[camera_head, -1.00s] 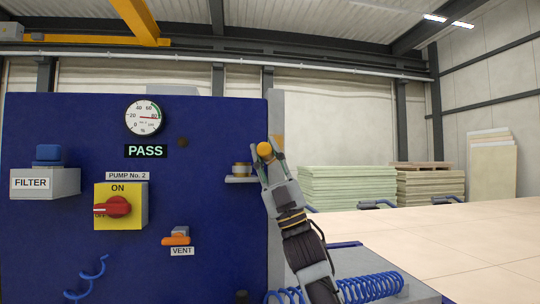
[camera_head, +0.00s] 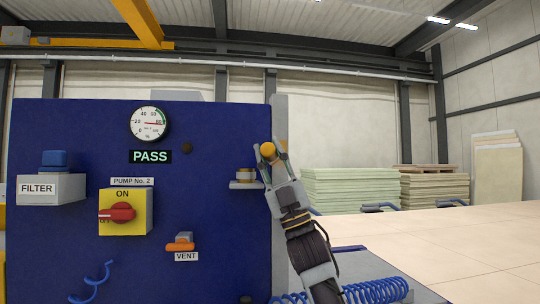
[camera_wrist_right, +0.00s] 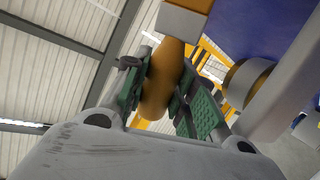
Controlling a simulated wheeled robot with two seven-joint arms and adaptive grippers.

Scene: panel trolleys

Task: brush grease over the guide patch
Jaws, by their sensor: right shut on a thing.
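My right gripper (camera_head: 271,158) is shut on the orange handle of a brush (camera_head: 267,150), at the right edge of the blue panel, in front of the grey upright (camera_head: 281,118). In the right wrist view the handle (camera_wrist_right: 162,82) stands between the green finger pads (camera_wrist_right: 157,95). A grey block (camera_wrist_right: 183,21) shows beyond the handle's end; I cannot tell whether it belongs to the brush. A small pot (camera_head: 246,174) stands on a shelf left of the gripper. The guide patch cannot be made out clearly now. My left gripper is not in view.
The blue panel (camera_head: 75,135) carries a gauge (camera_head: 150,123), a filter box (camera_head: 50,188), a red switch (camera_head: 122,212) and an orange vent lever (camera_head: 180,246). A blue coiled hose (camera_head: 375,291) lies low at right. Stacked boards (camera_head: 350,188) stand farther back.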

